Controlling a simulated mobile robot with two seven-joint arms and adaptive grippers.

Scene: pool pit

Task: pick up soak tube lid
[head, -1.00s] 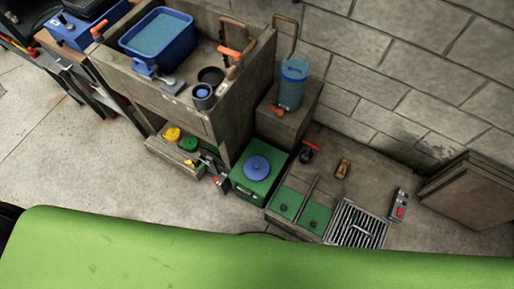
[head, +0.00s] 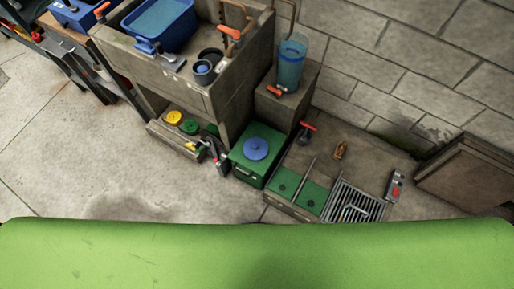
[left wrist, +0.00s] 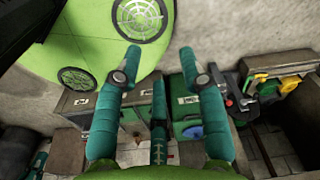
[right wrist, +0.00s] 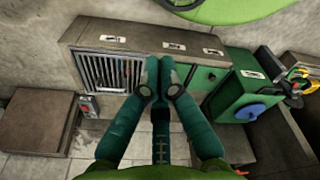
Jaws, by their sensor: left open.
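A blue round lid with a knob (head: 256,148) lies on top of a green box (head: 245,172) in the head view. It shows also in the right wrist view (right wrist: 249,112) and partly in the left wrist view (left wrist: 193,132). A clear blue tube (head: 291,63) stands upright on a concrete block behind the box. I cannot tell for certain whether the blue disc is the soak tube lid. My left gripper (left wrist: 160,65) is open and empty, its fingers apart. My right gripper (right wrist: 160,66) has its fingertips together with nothing visible between them. Neither gripper shows in the head view.
A concrete sink bench with a blue tub (head: 160,24) stands at left. Yellow (head: 173,117) and green (head: 189,127) round caps sit on its low shelf. A metal grate (head: 352,203) and a brown slab (head: 470,182) are at right. Open floor lies front left.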

